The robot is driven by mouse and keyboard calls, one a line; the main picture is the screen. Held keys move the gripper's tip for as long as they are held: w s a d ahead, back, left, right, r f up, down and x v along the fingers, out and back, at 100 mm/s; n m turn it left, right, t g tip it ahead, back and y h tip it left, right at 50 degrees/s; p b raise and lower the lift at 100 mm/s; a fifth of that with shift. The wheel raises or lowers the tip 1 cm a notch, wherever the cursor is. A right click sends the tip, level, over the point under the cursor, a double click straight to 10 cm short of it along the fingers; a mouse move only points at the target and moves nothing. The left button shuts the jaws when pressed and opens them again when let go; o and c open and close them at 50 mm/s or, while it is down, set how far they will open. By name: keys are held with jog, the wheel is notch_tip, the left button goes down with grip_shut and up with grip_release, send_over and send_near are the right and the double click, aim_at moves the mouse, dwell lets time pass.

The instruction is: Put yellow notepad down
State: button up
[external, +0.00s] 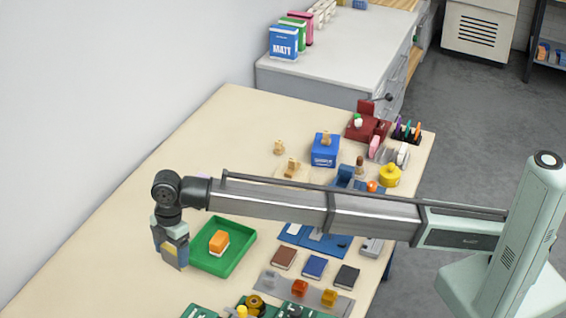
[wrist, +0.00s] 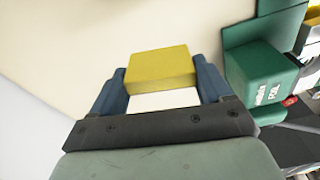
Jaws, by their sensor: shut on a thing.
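The yellow notepad (wrist: 160,66), a yellow block with a white part below it, sits between the two blue fingers of my gripper (wrist: 160,88) in the wrist view. My gripper is shut on it. In the external view my gripper (external: 171,255) points down at the left side of the beige table, just left of the green tray (external: 206,264). The notepad is mostly hidden by the fingers there, and I cannot tell whether it touches the table. An orange and white block (external: 219,241) lies in the tray.
Brown (external: 284,258), blue (external: 315,267) and black (external: 347,276) notebooks lie in a row right of the tray. A blue box (external: 325,150) and wooden pieces (external: 291,167) stand farther back. A green box (wrist: 262,78) shows at right in the wrist view. The table's left side is bare.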

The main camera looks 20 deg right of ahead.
jog(key=shift+w+a+r+n, duration=0.1)
jog(key=shift+w+a+n, duration=0.05)
jog(key=shift+a+n, duration=0.35)
jog(key=shift+d+n, duration=0.1)
jog(key=shift+n, duration=0.5)
jog(key=shift+f, duration=5)
jog(key=shift+f, duration=0.1)
jog(key=o, duration=1)
jog(key=r, duration=0.8)
jog(key=w+d+r, duration=0.1)
jog(key=r, duration=0.3)
